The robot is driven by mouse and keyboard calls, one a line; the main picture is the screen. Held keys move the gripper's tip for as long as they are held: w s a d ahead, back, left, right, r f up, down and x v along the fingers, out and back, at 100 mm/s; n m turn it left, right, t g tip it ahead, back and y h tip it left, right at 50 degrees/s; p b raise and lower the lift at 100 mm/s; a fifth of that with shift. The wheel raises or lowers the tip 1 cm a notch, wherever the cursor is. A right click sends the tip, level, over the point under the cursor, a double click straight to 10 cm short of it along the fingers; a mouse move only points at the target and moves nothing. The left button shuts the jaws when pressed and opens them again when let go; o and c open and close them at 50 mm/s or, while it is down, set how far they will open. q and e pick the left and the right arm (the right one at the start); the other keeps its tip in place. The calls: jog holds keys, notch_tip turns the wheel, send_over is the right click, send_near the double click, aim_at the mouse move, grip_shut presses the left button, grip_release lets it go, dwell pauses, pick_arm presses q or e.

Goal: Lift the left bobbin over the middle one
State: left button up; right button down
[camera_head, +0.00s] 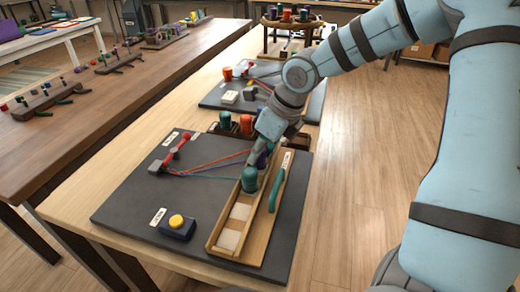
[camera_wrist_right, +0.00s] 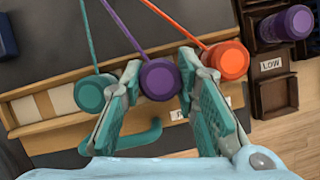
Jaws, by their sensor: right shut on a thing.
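Three corded bobbins stand in a row at the wooden track (camera_head: 216,247). The teal bobbin (camera_wrist_right: 89,96) is at the left in the right wrist view and shows nearest in the head view (camera_head: 250,180). The purple bobbin (camera_wrist_right: 160,79) is in the middle, and the orange bobbin (camera_wrist_right: 229,59) is at the right. My right gripper (camera_wrist_right: 160,92) is shut on the purple bobbin, with one finger on each side of it. Its fingers sit close beside the teal and orange bobbins. I cannot tell whether the purple bobbin is lifted. My left gripper is not in view.
A teal handle (camera_head: 278,188) lies along the track's right side. A yellow button (camera_head: 176,221) stands at the front left. A dark rack (camera_wrist_right: 276,97) holds a spare purple bobbin (camera_wrist_right: 286,24).

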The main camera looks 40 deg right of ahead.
jog(key=shift+f+b, duration=0.4)
jog(key=c, duration=1.2)
grip_release()
jog(key=shift+o, duration=0.2)
